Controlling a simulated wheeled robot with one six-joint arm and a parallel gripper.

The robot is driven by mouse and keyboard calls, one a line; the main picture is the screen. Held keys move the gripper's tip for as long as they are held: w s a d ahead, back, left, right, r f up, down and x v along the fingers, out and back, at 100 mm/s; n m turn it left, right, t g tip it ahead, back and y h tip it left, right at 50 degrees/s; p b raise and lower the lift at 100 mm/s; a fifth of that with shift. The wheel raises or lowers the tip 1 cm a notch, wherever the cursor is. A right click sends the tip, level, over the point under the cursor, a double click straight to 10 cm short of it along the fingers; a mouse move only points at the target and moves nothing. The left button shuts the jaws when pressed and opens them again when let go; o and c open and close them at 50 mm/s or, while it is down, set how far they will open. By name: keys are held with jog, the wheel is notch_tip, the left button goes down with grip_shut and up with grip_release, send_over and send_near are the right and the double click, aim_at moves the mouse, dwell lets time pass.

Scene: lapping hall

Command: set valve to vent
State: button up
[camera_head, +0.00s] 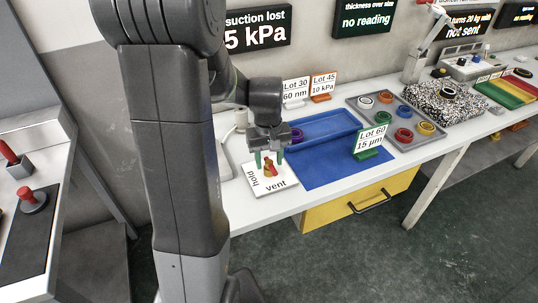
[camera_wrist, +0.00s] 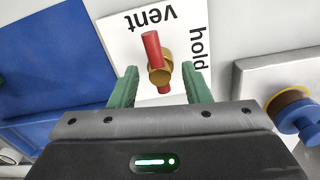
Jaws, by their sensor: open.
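The valve has a red lever (camera_wrist: 152,47) on a brass body (camera_wrist: 160,73), on a white plate (camera_wrist: 118,40) marked "vent" and "hold". In the wrist view the lever's longer end points toward the word "vent", and its shorter end points toward my gripper. The red lever (camera_head: 273,172) also shows in the head view, partly hidden by the fingers. My gripper (camera_head: 269,161) is open over the valve. Its green fingers stand on either side of the brass body in the wrist view (camera_wrist: 160,78), with gaps on both sides. I see no contact.
A blue mat (camera_head: 322,165) and a blue tray (camera_head: 335,124) lie right of the plate. A "Lot 60" sign (camera_head: 371,141) stands at the mat's edge. A grey tray (camera_head: 413,143) of coloured rings is farther right. A blue-and-brown spool-like object (camera_wrist: 296,112) is near the gripper's right side.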

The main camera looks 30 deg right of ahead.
aim_at(268, 162)
notch_tip(268, 162, up, 14)
jog(key=p, duration=0.1)
jog(key=shift+a, duration=0.15)
jog(key=shift+f, duration=0.15)
dwell(0.4)
notch_tip(268, 162, down, 14)
jog(key=shift+b, duration=0.5)
dwell(0.3)
